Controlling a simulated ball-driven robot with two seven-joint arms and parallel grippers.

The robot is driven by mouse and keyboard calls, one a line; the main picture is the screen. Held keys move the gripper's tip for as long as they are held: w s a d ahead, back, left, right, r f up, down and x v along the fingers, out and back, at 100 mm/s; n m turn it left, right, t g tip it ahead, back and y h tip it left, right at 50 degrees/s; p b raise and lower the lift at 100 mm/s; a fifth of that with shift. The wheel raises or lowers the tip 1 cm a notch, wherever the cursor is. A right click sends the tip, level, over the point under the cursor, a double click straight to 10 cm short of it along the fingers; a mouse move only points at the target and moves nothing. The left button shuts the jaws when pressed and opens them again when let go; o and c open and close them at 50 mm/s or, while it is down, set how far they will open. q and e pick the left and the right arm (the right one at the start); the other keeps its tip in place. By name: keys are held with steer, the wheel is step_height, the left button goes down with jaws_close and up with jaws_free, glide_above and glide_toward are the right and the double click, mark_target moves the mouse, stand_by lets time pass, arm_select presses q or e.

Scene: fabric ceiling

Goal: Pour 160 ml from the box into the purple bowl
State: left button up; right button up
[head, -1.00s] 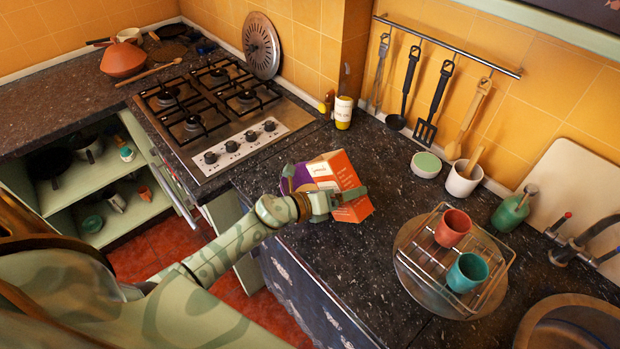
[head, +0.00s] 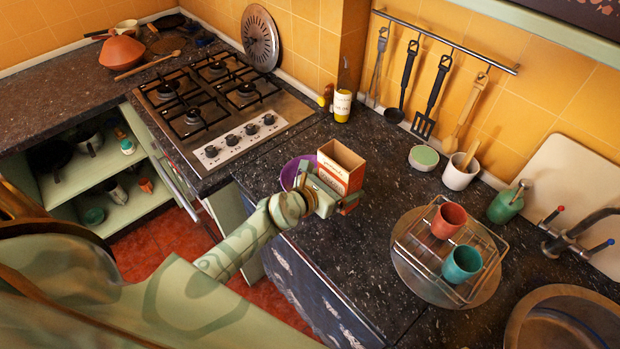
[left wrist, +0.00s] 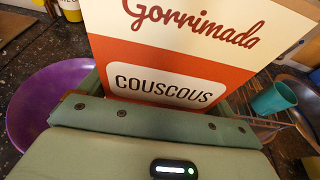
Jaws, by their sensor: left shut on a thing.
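The orange and white couscous box (head: 340,166) stands close to upright in my left gripper (head: 330,194), its open top facing up in the head view. The gripper is shut on the box. In the left wrist view the box front (left wrist: 180,50) fills the middle, with its "COUSCOUS" label readable. The purple bowl (head: 291,172) sits on the dark counter just left of and behind the box, partly hidden by the box and gripper. It also shows at the left of the left wrist view (left wrist: 45,95). My right gripper is not in view.
A gas stove (head: 210,100) lies left of the bowl. A yellow-labelled bottle (head: 342,106) stands behind the box. A wire rack (head: 425,255) with a red cup (head: 449,220) and a teal cup (head: 462,264) is to the right. The counter between box and rack is clear.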

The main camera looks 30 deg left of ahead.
mark_target(333, 178)
arm_select(q)
steer(key=shift+d+f+b, duration=0.1)
steer(key=shift+d+b, duration=0.05)
steer(key=shift+b, duration=0.2)
steer(key=shift+w+r+p, duration=0.1)
steer(key=shift+r+p, duration=0.3)
steer(key=shift+p, duration=0.05)
step_height(333, 178, up, 4)
steer(key=p, duration=0.4)
steer(key=shift+f, duration=0.3)
steer(key=shift+f, duration=0.1)
